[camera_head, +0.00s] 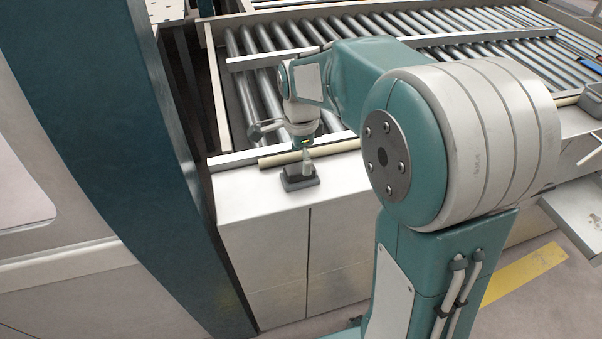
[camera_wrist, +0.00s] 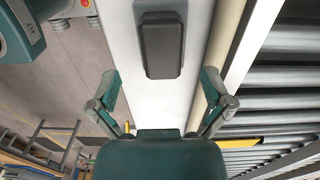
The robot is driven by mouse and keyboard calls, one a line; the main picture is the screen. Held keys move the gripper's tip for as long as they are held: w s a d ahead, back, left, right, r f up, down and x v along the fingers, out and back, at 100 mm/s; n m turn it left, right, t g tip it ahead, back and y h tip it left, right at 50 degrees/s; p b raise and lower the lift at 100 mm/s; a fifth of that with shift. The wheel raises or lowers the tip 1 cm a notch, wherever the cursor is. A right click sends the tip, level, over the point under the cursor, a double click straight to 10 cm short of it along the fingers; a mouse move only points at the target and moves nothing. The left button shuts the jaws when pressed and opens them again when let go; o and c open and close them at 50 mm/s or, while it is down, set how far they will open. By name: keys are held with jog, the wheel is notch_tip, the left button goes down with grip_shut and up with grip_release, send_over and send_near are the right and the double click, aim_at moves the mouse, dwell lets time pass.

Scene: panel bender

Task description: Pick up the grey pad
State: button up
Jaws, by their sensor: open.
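The grey pad (camera_head: 297,184) is a small dark block lying on the white cabinet top, close to its edge by the rollers. In the wrist view the pad (camera_wrist: 161,47) lies lengthwise along the white strip, just beyond my fingertips. My gripper (camera_wrist: 160,84) is open and empty, its two fingers spread wider than the pad, one toward each side. In the head view my gripper (camera_head: 306,160) hangs over the pad and hides part of it. The exact height above the pad cannot be told.
A cream bar (camera_head: 310,152) runs along the cabinet's back edge, with the roller conveyor (camera_head: 450,22) behind it. A tall dark teal machine frame (camera_head: 110,90) stands at the left. The white cabinet top (camera_head: 245,197) is bare around the pad.

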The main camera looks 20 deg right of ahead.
aim_at(298, 167)
jog(key=f, duration=0.4)
jog(key=shift+w+a+f, duration=0.15)
jog(key=shift+a+f, duration=0.15)
jog(key=shift+d+f, duration=0.35)
jog(key=shift+d, duration=0.05)
jog(key=shift+a, duration=0.15)
jog(key=c, duration=0.6)
jog(key=shift+a, duration=0.2)
jog(key=c, duration=0.4)
